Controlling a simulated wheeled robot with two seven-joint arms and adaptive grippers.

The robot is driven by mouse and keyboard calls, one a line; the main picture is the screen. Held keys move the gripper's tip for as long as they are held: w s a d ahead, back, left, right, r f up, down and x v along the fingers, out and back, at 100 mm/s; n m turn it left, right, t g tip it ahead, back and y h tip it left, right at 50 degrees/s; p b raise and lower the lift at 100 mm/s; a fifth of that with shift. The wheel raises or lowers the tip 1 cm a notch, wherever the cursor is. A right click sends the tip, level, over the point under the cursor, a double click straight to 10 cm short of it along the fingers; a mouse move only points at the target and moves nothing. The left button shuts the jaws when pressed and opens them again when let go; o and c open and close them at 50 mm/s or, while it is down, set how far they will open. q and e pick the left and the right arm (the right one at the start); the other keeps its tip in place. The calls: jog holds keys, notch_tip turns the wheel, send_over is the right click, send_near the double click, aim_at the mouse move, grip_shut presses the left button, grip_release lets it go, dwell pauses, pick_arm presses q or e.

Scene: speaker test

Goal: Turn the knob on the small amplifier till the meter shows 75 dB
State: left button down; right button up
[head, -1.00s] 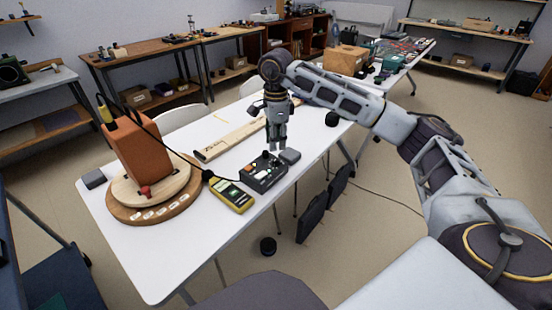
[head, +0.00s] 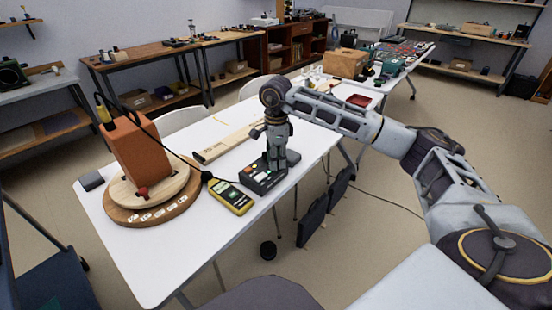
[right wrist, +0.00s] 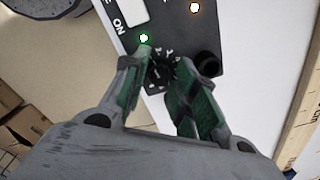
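The small amplifier (head: 262,181) is a black box on the white table, with a green light, an orange light and an ON label in the right wrist view. Its black knob (right wrist: 163,72) has pale marks around it. My right gripper (head: 277,164) points down over the amplifier; in the right wrist view its fingers (right wrist: 164,64) are apart, one on each side of the knob. I cannot tell whether they touch it. The yellow meter (head: 231,196) lies left of the amplifier; its reading is too small to make out. My left gripper is not in view.
An orange speaker (head: 139,156) stands tilted on a round wooden turntable (head: 150,210) at the left. A long wooden board (head: 224,143) lies behind the amplifier. The table's front left is bare.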

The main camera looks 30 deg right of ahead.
grip_shut()
